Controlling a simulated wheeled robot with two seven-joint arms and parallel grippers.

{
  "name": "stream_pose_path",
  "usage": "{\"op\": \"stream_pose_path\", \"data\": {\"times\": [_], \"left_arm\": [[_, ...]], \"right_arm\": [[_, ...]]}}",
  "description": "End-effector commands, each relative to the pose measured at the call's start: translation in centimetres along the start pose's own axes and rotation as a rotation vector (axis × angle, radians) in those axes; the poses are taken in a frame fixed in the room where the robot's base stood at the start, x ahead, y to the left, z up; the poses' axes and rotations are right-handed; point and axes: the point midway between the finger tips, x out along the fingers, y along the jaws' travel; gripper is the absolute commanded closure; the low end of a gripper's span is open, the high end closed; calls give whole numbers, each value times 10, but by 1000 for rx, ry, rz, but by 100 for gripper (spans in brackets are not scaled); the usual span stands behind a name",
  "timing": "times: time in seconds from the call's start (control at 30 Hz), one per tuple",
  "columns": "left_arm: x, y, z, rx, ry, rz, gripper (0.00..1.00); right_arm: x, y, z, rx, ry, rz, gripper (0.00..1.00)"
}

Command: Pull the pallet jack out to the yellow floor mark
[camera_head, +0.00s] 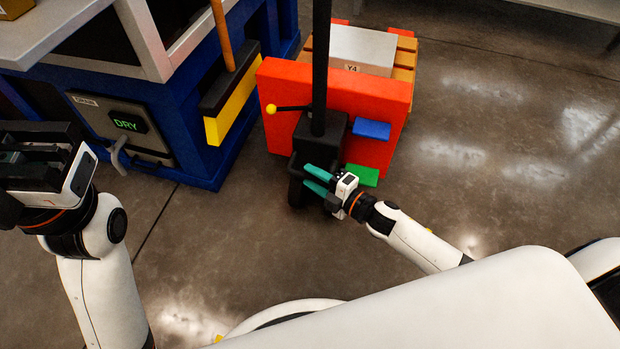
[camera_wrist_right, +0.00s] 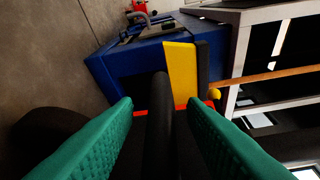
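The pallet jack (camera_head: 283,88) has a red body, a tall black handle post (camera_head: 321,60) and a black lower housing. It stands in front of a wooden pallet carrying a grey box labelled Y4. My right gripper (camera_head: 312,180) has its teal fingers at the jack's black lower part. In the right wrist view its fingers are apart, with a dark upright bar (camera_wrist_right: 158,125) between them and gaps on both sides. My left gripper (camera_head: 35,160) is at the left, away from the jack; its fingertips are unclear. Small yellow bits (camera_head: 219,338) show at my base; I cannot tell whether they are the floor mark.
A blue pedal (camera_head: 371,129) and a green pedal (camera_head: 362,175) are on the jack's front. Floor at right is clear.

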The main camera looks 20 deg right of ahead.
Motion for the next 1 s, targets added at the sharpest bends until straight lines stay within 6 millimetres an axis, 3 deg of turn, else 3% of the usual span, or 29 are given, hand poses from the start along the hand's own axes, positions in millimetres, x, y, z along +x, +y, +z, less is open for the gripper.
{"op": "stream_pose_path", "data": {"times": [0.17,0.43,0.47,0.7,1.0], "left_arm": [[2,-1,1,2,-13,-5,100],[3,-1,1,2,-15,-6,100],[3,-1,1,2,-15,-6,100],[3,-1,1,2,-15,-6,100],[4,-1,1,1,-15,-6,100]], "right_arm": [[13,0,0,-1,0,0,62],[14,0,0,0,0,1,62],[14,0,0,0,0,1,64],[14,0,0,0,0,1,100],[14,0,0,0,0,2,100]]}}
